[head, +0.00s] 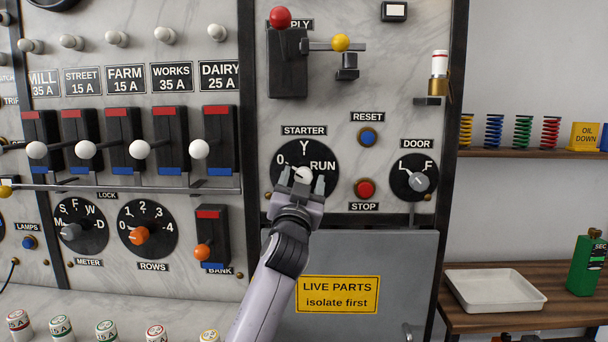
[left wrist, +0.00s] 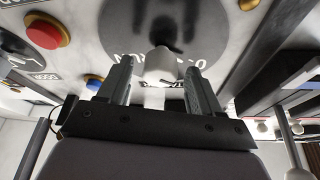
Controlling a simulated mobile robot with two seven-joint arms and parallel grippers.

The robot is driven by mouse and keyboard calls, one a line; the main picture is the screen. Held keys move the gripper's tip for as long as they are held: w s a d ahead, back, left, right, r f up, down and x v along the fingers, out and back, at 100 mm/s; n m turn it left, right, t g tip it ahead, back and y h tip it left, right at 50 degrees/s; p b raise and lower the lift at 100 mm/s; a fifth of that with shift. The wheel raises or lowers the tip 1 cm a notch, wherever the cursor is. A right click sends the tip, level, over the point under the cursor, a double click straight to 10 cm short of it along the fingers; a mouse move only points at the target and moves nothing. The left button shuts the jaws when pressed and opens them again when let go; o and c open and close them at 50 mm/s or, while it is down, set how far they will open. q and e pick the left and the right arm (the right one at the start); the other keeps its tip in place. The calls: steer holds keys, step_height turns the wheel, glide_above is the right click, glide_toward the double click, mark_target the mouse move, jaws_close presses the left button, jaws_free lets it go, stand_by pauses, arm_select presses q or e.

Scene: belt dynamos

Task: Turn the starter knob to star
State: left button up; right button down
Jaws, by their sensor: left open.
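The starter dial (head: 281,157) is a round black plate under the STARTER label, marked 0, Y and RUN. Its pale knob (head: 303,174) is at the dial's centre, partly covered by my gripper; I cannot tell which mark it points to. My left gripper (head: 302,183) is in front of the dial's lower half, open, with a finger on each side of the knob. In the left wrist view the white knob (left wrist: 160,65) shows between the open fingers of my left gripper (left wrist: 158,72), with gaps beside it. My right gripper is not in view.
The blue RESET button (head: 368,137), red STOP button (head: 365,188) and DOOR knob (head: 420,181) are to the right. Breaker levers (head: 199,149) and a horizontal bar (head: 150,188) are to the left. A grey door (head: 405,260) with a yellow sign is below.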

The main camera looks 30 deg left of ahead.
arm_select(q)
steer(key=shift+x, duration=0.85)
steer(key=c, duration=1.1)
steer(key=shift+o, duration=0.2)
